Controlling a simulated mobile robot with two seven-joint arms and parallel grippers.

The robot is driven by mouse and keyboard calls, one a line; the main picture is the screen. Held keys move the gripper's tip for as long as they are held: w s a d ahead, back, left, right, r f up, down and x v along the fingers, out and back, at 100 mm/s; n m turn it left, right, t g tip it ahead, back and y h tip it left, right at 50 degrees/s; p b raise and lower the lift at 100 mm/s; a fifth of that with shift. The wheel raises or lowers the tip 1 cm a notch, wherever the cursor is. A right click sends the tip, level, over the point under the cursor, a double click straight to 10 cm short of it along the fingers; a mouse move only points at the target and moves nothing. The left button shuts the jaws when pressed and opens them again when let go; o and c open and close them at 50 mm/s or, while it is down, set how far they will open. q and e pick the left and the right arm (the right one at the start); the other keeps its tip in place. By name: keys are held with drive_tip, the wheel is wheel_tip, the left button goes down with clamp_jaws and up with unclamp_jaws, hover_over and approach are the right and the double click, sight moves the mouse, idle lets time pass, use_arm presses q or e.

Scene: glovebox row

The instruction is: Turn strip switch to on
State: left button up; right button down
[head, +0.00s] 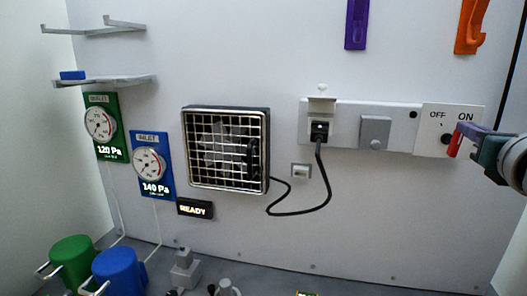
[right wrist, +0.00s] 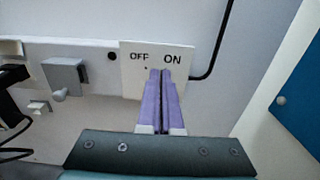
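The strip (head: 345,108) is a pale bar on the back wall. Its right end is a white switch plate (head: 432,112) marked OFF on the left and ON on the right; the plate also shows in the right wrist view (right wrist: 128,70). A dark round spot sits below the labels. My right gripper (head: 457,138) is at the plate's right side, below ON. In the right wrist view its purple fingers (right wrist: 161,78) are together, tips over the plate's lower part. A red piece shows at the tips in the head view. My left gripper is not in view.
A black plug (head: 319,131) with a cord sits in the strip, beside a grey square box (head: 375,132). A caged fan (head: 226,150) and two gauges are to the left. Purple (head: 356,25) and orange (head: 470,28) holders hang above. The wall below the strip is mostly clear.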

drive_tip(key=shift+s+d+f, duration=0.15)
drive_tip(key=shift+d+f, duration=0.1)
drive_tip(key=shift+d, duration=0.2)
drive_tip(key=shift+r, duration=0.15)
drive_tip(key=shift+s+d+r+p, duration=0.15)
drive_tip(key=shift+r+p, duration=0.15)
drive_tip(key=shift+p, duration=0.2)
drive_tip(key=p+v, duration=0.2)
drive_tip(key=v, duration=0.3)
drive_tip(key=shift+s, duration=0.4)
